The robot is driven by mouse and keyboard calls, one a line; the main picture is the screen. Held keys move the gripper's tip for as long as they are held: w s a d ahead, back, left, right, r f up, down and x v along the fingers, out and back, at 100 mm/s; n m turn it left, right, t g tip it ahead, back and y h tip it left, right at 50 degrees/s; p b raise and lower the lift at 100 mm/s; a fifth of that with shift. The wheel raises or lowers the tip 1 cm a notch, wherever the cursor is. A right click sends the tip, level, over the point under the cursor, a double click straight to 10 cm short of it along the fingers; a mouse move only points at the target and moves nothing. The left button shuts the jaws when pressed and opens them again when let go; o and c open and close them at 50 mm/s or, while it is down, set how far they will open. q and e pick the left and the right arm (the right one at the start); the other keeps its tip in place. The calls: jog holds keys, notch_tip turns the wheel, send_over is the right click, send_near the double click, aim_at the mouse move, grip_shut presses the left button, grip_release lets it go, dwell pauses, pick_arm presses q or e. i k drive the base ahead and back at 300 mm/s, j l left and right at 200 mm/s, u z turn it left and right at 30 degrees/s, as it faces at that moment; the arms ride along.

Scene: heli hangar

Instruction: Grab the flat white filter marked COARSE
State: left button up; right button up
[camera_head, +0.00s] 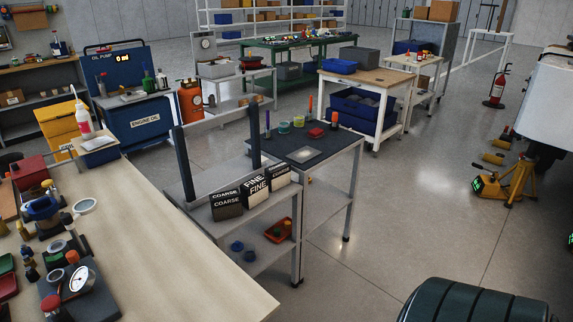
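A group of filter boxes stands on the grey metal stand (275,212) in the middle of the view. A dark box marked COARSE (227,212) is at the left of the group. Boxes marked FINE (257,186) stand in the middle. A box marked COARSE (279,171) at the right has a dark label strip and a paler face below. A flat whitish square (304,155) lies on the dark mat behind them; I cannot read any marking on it. Neither of my grippers is in view.
A wooden workbench (175,235) with a gauge (82,279) and tools fills the lower left. Two dark posts rise by the stand. An orange tray (278,231) sits on its lower shelf. A dark green ribbed object (475,302) is at lower right. Floor right of the stand is clear.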

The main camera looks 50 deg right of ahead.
aim_at(278, 174)
jog(key=i+l, duration=0.1)
jog(key=l, duration=0.6)
jog(key=i+l, duration=0.1)
jog(key=l, duration=0.55)
jog(key=i+l, duration=0.1)
jog(key=l, duration=1.3)
jog(key=i+l, duration=0.15)
jog(key=l, duration=0.55)
jog(key=i+l, duration=0.1)
jog(key=l, duration=0.55)
jog(key=i+l, duration=0.1)
jog(key=l, duration=0.6)
